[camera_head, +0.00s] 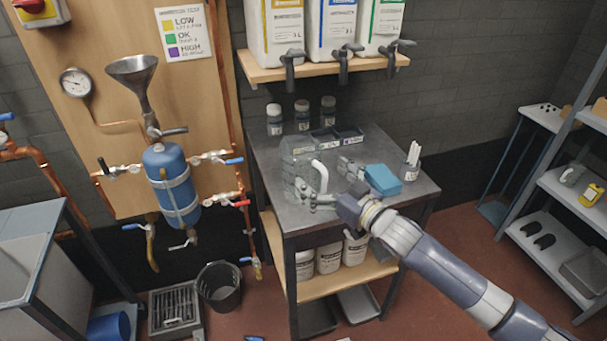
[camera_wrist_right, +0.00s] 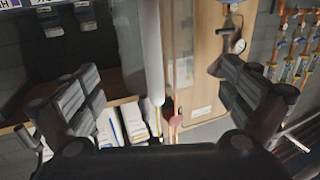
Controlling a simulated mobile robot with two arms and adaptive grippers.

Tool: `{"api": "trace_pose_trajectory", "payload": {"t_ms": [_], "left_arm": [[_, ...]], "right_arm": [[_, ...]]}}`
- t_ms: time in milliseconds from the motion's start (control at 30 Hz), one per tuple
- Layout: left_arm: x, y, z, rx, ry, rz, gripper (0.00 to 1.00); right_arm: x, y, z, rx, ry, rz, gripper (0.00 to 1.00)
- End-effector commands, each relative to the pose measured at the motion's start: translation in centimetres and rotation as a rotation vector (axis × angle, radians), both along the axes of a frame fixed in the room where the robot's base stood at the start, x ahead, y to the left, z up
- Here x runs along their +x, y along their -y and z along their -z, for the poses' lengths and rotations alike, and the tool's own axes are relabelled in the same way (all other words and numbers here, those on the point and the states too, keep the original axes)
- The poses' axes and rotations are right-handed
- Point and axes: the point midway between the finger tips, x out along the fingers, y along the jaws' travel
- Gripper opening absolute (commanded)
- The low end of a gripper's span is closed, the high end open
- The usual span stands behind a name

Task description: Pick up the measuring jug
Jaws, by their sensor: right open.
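The measuring jug (camera_head: 297,172) is clear and stands on the dark bench top, with a white upright handle (camera_head: 320,174) on its right side. My right gripper (camera_head: 328,182) is at the handle side of the jug, open, with its fingers spread. In the right wrist view the white handle (camera_wrist_right: 152,55) runs upright between the two open fingers of my right gripper (camera_wrist_right: 160,100), with a gap on each side. Whether any finger touches the jug cannot be told. My left gripper is not in view.
On the bench (camera_head: 268,158), a blue sponge-like block (camera_head: 383,179) and a cup of white sticks (camera_head: 411,168) stand right of the jug. Taps (camera_head: 343,65) hang from the shelf above.

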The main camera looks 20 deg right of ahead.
Motion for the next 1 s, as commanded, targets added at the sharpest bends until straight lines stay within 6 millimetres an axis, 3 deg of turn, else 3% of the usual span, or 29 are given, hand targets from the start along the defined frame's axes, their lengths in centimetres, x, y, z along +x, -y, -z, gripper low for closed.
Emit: {"api": "trace_pose_trajectory", "payload": {"t_ms": [333,533,800,867,1000], "left_arm": [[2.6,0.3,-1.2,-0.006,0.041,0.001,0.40],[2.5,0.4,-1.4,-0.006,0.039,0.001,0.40],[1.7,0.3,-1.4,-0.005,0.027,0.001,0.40],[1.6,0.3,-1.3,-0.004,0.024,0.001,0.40],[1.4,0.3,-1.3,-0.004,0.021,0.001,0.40]], "right_arm": [[3.1,-0.9,0.1,0.000,0.000,0.001,1.00],[5.1,-1.7,0.3,0.000,0.000,0.001,1.00],[5.3,-1.8,0.5,-0.001,-0.001,0.000,1.00],[5.3,-1.8,0.5,-0.001,-0.001,0.000,0.91],[5.3,-1.8,0.5,-0.001,-0.001,0.000,0.59]]}}
